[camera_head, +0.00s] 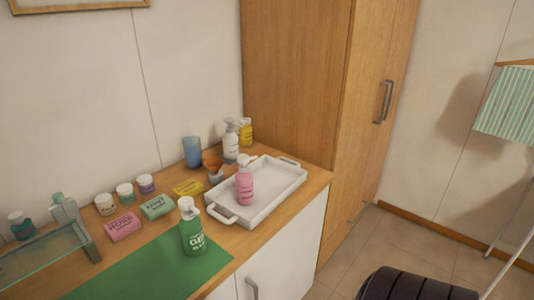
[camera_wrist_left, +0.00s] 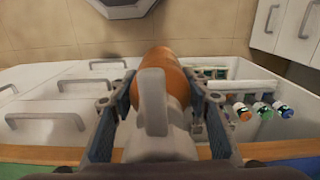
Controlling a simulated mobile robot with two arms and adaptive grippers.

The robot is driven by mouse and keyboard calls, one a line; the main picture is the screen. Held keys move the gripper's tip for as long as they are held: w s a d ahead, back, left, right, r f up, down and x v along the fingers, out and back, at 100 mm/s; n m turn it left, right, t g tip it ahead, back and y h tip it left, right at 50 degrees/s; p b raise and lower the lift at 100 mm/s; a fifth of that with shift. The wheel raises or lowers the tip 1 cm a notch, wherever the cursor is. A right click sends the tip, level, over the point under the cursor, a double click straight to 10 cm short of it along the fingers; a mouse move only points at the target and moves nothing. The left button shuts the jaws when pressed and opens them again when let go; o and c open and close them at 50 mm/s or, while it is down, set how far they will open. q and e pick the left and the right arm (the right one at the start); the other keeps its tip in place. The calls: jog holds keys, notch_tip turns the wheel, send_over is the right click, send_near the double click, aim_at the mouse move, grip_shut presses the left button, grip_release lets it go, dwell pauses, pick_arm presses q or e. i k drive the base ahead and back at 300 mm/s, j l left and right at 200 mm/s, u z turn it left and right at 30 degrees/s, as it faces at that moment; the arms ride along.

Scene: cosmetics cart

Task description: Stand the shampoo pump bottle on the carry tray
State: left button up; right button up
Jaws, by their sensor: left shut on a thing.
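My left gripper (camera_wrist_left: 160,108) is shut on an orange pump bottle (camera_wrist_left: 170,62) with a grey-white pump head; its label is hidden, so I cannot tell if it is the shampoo. The white carry tray (camera_head: 274,206) lies on the wooden counter in the head view. A pink pump bottle (camera_head: 245,188) stands upright on its left part; its label is too small to read. A green pump bottle (camera_head: 192,238), seemingly marked GEL, stands on the green mat (camera_head: 140,273). Neither gripper shows in the head view.
The tray's right part is clear. A tall wooden cabinet (camera_head: 298,95) rises behind.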

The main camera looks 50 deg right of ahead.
aim_at(271, 181)
jog(key=l+z, duration=0.15)
jog(key=l, duration=0.9)
jog(key=i+l+z, duration=0.2)
jog(key=l, duration=0.9)
jog(key=k, duration=0.1)
